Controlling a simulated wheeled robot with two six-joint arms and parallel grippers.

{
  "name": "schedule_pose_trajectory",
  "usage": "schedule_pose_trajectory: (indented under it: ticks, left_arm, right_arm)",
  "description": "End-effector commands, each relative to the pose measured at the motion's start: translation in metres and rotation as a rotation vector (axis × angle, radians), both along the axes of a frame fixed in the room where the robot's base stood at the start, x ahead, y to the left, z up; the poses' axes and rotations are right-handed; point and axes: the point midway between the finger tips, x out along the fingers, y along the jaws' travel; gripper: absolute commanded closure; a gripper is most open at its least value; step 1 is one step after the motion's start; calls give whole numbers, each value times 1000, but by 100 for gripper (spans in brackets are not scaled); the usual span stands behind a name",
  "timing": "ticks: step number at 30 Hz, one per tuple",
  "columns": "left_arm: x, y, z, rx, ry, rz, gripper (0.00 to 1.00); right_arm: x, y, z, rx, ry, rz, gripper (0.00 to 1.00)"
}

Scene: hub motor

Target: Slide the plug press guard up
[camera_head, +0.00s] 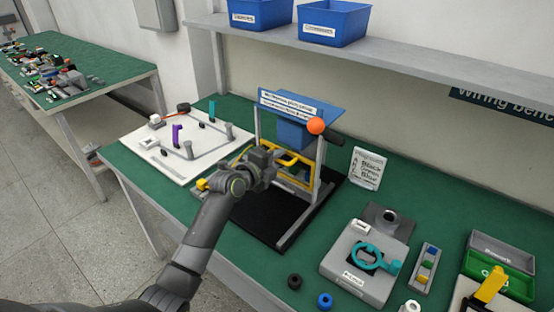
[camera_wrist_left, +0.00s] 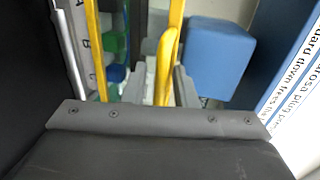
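The plug press (camera_head: 322,188) stands on the green bench with a blue top and an orange-knobbed lever. Its guard (camera_head: 298,182) is a yellow frame low at the front of the press, with a yellow handle bar. My left gripper (camera_head: 272,163) is at this bar, in front of the press. In the left wrist view the guard's yellow bar (camera_wrist_left: 165,60) runs between my grey fingertips (camera_wrist_left: 163,88). Whether both fingers press on it I cannot tell. My right gripper is not in view.
A white board (camera_head: 178,143) with posts lies left of the press. The blue press block (camera_wrist_left: 218,58) is close beside the fingers.

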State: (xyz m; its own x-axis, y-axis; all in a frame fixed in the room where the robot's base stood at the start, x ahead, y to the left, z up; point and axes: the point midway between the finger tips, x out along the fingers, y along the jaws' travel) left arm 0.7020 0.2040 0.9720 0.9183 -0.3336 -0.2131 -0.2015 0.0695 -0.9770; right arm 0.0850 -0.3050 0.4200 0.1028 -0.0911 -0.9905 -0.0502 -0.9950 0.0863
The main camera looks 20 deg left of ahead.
Motion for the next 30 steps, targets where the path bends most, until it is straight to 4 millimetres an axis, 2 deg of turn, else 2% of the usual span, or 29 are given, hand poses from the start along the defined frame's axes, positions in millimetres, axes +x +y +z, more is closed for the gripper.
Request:
schedule_pose_trajectory:
  ticks: [4,9,10,19,22,27,30]
  left_arm:
    - [0,0,0,0,0,0,76]
    - [0,0,0,-1,0,0,98]
    - [0,0,0,-1,0,0,100]
    - [0,0,3,0,0,0,100]
    - [0,0,19,0,-3,-1,100]
    - [0,0,64,-1,-7,-1,100]
    - [1,0,83,0,-6,-1,100]
  right_arm:
    - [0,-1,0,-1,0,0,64]
    - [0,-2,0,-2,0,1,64]
    - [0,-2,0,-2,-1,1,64]
    - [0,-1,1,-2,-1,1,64]
    - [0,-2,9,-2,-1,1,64]
    - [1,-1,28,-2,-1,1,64]
    - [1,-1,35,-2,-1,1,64]
